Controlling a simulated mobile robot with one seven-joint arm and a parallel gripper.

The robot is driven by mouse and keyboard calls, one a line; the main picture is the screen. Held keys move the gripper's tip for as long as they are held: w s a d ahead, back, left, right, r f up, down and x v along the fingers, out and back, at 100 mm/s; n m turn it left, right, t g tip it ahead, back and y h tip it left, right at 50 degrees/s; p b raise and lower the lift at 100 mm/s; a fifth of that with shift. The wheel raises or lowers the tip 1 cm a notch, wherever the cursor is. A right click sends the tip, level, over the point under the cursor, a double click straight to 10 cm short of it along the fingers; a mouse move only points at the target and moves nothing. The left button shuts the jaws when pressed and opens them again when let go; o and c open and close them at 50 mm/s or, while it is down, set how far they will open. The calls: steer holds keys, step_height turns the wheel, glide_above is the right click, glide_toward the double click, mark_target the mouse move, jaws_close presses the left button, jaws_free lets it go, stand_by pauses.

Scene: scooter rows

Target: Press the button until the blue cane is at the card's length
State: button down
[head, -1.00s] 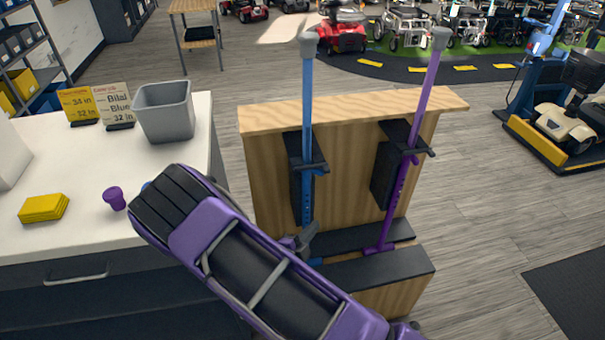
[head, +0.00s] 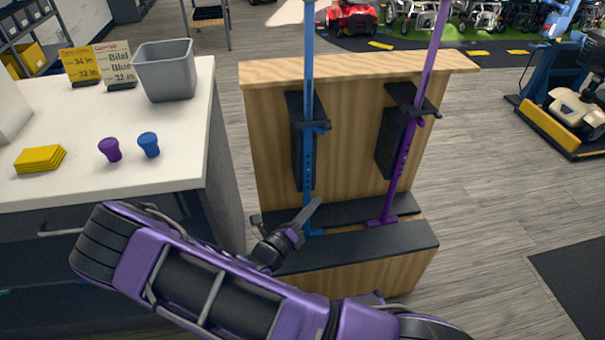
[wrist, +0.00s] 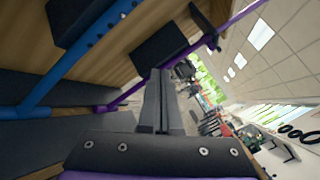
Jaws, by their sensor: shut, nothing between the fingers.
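The blue cane (head: 309,70) stands upright in the left place of the wooden stand, its foot on the black ledge. A row of holes runs down its lower shaft. My gripper (head: 313,208) is shut and empty, close to the blue cane's lower shaft; I cannot tell whether it touches. In the wrist view the shut fingers (wrist: 156,92) point past the blue cane (wrist: 80,55), which slants at the left. A card reading "Bilal Blue 32 in" (head: 117,64) stands on the counter. The button itself is too small to make out.
A purple cane (head: 413,120) leans in the stand's right place (head: 350,260). The white counter (head: 60,115) at left holds a yellow "34 in" card (head: 78,65), a grey bin (head: 166,72), yellow blocks (head: 40,159), a purple knob (head: 109,150) and a blue knob (head: 148,145).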

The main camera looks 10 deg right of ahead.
mark_target(308, 170)
steer(key=w+b, duration=0.3)
steer(key=w, duration=0.5)
steer(key=shift+w+d, duration=0.15)
steer(key=shift+w, duration=0.25)
stand_by(2.0)
steer(key=shift+w, duration=0.4)
steer(key=shift+w, duration=0.5)
stand_by(0.5)
steer(key=shift+w+r, duration=0.15)
steer(key=shift+w, duration=0.1)
stand_by(0.3)
steer(key=shift+s+p, duration=0.55)
steer(key=shift+s, duration=0.45)
